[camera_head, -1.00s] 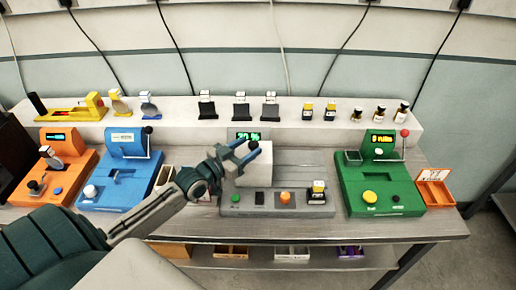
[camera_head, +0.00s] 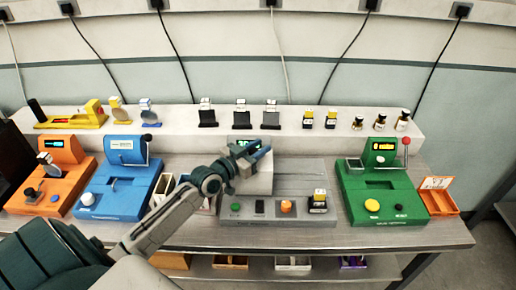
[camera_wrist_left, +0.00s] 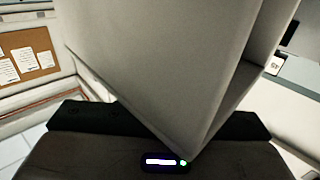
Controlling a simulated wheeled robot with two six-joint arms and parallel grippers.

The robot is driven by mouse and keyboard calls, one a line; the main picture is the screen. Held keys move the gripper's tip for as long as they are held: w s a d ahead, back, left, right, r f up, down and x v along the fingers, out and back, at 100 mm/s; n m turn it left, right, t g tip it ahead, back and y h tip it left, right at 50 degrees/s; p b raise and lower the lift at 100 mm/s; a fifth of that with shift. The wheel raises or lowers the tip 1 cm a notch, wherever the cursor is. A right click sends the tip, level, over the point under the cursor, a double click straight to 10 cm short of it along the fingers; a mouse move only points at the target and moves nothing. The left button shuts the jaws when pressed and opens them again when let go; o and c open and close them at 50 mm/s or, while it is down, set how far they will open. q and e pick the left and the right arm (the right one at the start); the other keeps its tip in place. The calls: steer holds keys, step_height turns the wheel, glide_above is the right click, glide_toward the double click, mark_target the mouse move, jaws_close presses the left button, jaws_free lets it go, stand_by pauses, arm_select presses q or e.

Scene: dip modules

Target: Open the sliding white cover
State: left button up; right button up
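The white cover (camera_head: 264,181) is a boxy block on the left part of the grey module (camera_head: 290,213) in the middle of the table. Its left side and part of its top are hidden by my left gripper (camera_head: 252,155). That gripper is at the cover's upper part; contact and finger opening are unclear. In the left wrist view, a large pale panel (camera_wrist_left: 160,60), probably the cover, fills much of the picture very close up. My right gripper is not in view.
A blue machine (camera_head: 121,187) and an orange machine (camera_head: 48,180) stand left. A green machine (camera_head: 383,185) with a red-knobbed lever stands right, beside an orange tray (camera_head: 440,199). A back shelf holds several small modules. A green display (camera_head: 243,141) is partly hidden behind my gripper.

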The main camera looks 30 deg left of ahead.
arm_select(q)
steer(key=shift+w+d+f, duration=0.1)
steer(key=shift+w+d, duration=0.1)
steer(key=shift+d, duration=0.1)
jaws_close()
steer(key=w+d+b, duration=0.3)
steer(key=w+d, duration=0.2)
steer(key=d, duration=0.4)
steer(key=shift+w+d+b, duration=0.25)
steer(key=shift+w+b, duration=0.15)
steer(key=o, duration=1.1)
jaws_free()
steer(key=shift+b+v, duration=1.15)
steer(key=shift+v, duration=4.25)
